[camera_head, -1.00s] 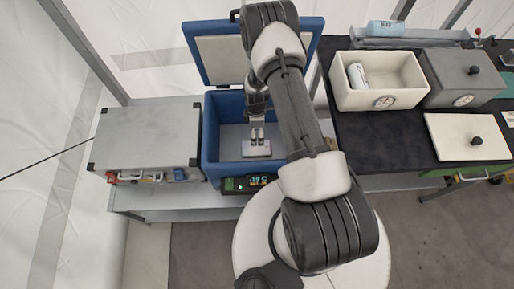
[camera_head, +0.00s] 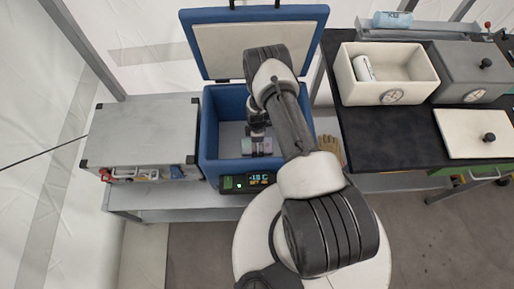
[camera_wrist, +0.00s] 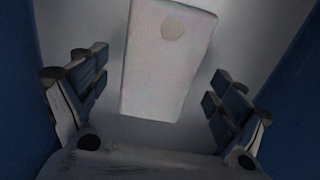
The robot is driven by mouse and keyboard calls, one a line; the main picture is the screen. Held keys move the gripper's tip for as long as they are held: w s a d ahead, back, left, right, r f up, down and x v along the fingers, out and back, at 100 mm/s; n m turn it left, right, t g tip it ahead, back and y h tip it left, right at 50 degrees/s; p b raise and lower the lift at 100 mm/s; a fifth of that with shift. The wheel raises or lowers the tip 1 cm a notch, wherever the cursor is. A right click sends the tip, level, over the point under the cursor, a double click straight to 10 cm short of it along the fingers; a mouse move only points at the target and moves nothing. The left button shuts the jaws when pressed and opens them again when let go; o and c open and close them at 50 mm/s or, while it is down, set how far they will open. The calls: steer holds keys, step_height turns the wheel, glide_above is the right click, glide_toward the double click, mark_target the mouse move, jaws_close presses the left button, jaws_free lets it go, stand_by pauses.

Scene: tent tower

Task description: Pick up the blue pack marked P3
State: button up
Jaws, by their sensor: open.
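My gripper (camera_head: 257,139) is open and reaches down inside the blue cooler box (camera_head: 210,130). A pale, flat, rectangular pack (camera_wrist: 168,65) with a round light spot lies below my gripper's open fingers in the wrist view, between them and apart from both. Part of this pack also shows in the head view (camera_head: 265,150), beside the gripper. It looks whitish to pinkish in dim light, and I can read no mark on it. A light blue pack (camera_head: 392,19) with a dark, unreadable mark lies at the back right, on the grey rail.
The cooler's lid (camera_head: 248,45) stands open behind it. A grey case (camera_head: 143,132) stands left. At right, a black table (camera_head: 385,135) carries a cream bin (camera_head: 395,97) with a white roll-like item (camera_head: 363,69), and a grey lidded bin (camera_head: 470,72). A tan glove (camera_head: 331,148) lies between.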

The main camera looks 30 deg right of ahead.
steer(key=shift+f, duration=0.4)
steer(key=c, duration=1.3)
steer(key=shift+r, duration=0.1)
steer(key=shift+c, duration=0.2)
